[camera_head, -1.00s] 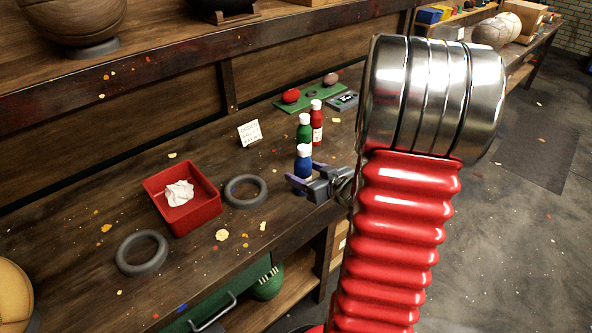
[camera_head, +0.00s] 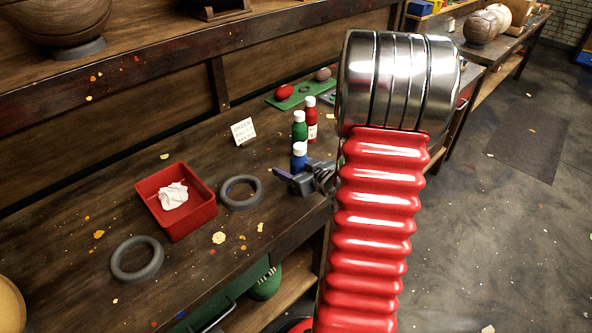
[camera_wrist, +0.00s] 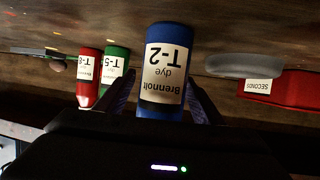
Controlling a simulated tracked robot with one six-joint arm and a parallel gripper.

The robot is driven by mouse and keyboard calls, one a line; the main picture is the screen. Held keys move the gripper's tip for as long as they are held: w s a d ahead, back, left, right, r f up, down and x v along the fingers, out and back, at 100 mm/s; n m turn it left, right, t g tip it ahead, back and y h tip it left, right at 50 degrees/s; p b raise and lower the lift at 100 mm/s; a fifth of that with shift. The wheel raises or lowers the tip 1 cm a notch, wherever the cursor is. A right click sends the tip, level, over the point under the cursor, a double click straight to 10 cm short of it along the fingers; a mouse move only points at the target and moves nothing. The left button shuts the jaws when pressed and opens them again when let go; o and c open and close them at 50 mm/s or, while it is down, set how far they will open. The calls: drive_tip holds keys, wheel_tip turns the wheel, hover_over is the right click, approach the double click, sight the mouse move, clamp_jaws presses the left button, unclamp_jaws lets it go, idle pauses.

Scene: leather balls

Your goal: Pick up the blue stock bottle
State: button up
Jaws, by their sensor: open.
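The blue stock bottle (camera_head: 299,161), with a white cap, stands upright on the wooden workbench. In the wrist view, which is upside down, the blue bottle (camera_wrist: 165,65) shows a white label reading "Brennolt dye T-2". My gripper (camera_head: 297,183) is open at the bottle, low on its body, and hides its lower part in the head view. In the wrist view, my gripper's fingers (camera_wrist: 163,103) reach to either side of the bottle. I cannot tell whether they touch it.
A green bottle (camera_head: 299,131) and a red bottle (camera_head: 311,124) stand close behind the blue one. A grey ring (camera_head: 229,204) and a red tray (camera_head: 205,218) with a crumpled white cloth lie to the left. A small card (camera_head: 243,131) stands behind.

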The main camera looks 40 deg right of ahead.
drive_tip(key=shift+c, duration=0.5)
drive_tip(key=c, duration=1.2)
